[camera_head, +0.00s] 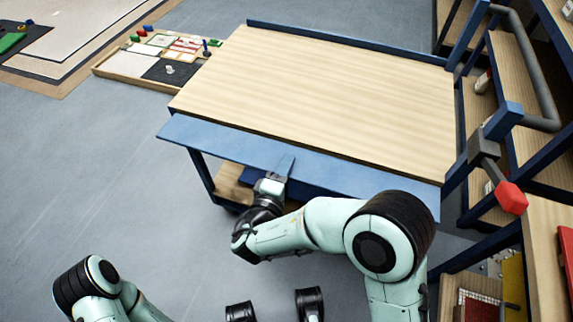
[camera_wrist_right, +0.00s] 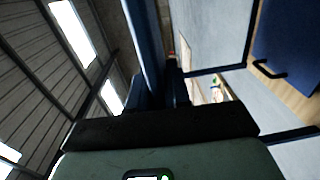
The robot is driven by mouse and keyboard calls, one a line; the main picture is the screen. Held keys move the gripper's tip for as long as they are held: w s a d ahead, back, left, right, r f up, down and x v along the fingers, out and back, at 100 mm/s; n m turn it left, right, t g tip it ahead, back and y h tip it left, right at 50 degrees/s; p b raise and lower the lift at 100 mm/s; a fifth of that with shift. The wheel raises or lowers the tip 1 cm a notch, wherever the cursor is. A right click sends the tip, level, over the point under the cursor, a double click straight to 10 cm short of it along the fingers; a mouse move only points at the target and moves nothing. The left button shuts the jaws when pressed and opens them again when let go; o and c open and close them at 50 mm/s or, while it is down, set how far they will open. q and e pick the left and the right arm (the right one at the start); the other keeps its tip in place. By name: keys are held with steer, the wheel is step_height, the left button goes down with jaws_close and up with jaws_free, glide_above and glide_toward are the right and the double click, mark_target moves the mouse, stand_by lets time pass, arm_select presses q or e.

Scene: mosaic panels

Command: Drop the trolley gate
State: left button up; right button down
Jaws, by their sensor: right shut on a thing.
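The trolley (camera_head: 330,85) has a bare pale wooden deck with low blue rims at the back and right. Its gate (camera_head: 330,172) is a long blue panel along the near edge; I cannot tell its exact tilt. My right gripper (camera_head: 281,169) is shut on the gate's near side, left of its middle. In the right wrist view a blue bar, apparently the gate (camera_wrist_right: 149,45), runs up from the jaws; the fingertips are hard to make out. A grey latch-like block with a red knob (camera_head: 511,198) is at the deck's right. My left gripper is out of view.
A blue-framed shelf rack (camera_head: 520,75) stands close on the right, with a bent grey tube (camera_head: 542,75) before it. A wooden tray (camera_head: 125,71) with coloured pieces lies beyond the trolley's left corner. The grey floor (camera_head: 90,170) on the left is clear.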

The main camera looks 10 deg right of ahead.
steer(key=c, duration=1.2)
jaws_free()
steer(key=shift+o, duration=0.2)
steer(key=shift+a, duration=0.1)
steer(key=v, duration=1.3)
steer(key=shift+s, duration=0.2)
